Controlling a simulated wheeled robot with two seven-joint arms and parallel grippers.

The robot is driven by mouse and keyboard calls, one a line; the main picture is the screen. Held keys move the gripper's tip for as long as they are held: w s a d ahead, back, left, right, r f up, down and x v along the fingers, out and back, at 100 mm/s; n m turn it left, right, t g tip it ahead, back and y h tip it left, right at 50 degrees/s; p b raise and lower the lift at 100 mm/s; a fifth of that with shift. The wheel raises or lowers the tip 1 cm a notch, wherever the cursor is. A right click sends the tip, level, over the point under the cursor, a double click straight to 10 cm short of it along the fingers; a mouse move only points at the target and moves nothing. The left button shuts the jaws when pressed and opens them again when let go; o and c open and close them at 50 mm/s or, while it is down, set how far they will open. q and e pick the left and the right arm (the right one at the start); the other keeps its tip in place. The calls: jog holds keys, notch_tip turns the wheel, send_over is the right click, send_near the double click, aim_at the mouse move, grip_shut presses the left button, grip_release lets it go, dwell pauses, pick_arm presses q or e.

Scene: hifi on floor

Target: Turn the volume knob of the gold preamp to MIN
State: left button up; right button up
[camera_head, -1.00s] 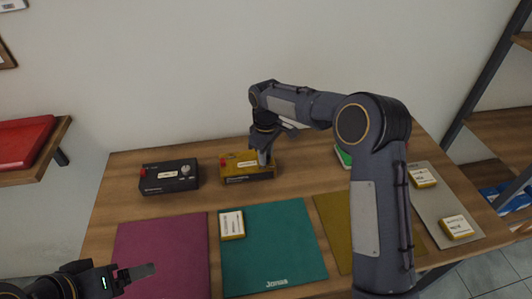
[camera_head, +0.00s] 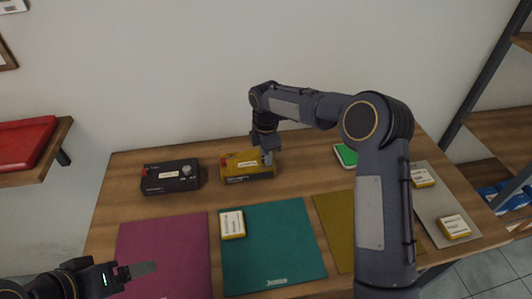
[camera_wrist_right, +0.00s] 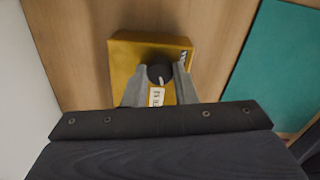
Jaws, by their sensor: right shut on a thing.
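The gold preamp (camera_head: 236,167) stands at the back of the wooden table, with a white label on top. It also shows in the right wrist view (camera_wrist_right: 124,60). Its dark round volume knob (camera_wrist_right: 160,73), with a pale pointer mark, sits between the fingers of my right gripper (camera_wrist_right: 158,78), which is shut on it from above. In the head view the right gripper (camera_head: 266,158) covers the knob. The MIN marking cannot be read. My left gripper (camera_head: 137,270) is at the lower left, away from the preamp; its opening is unclear.
A black preamp (camera_head: 170,177) stands left of the gold one. Purple (camera_head: 160,255), teal (camera_head: 275,250) and olive (camera_head: 340,230) mats lie in front. A small yellow box (camera_head: 232,224) rests on the teal mat. A green-topped device (camera_head: 346,155) lies right. A grey mat (camera_head: 436,205) holds two yellow boxes.

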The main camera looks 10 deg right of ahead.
jog(key=shift+n, duration=1.1)
jog(key=o, duration=1)
notch_tip(320, 180, up, 7)
jog(key=shift+f+b, duration=0.1)
jog(key=shift+b, duration=0.5)
jog(key=shift+r, duration=0.55)
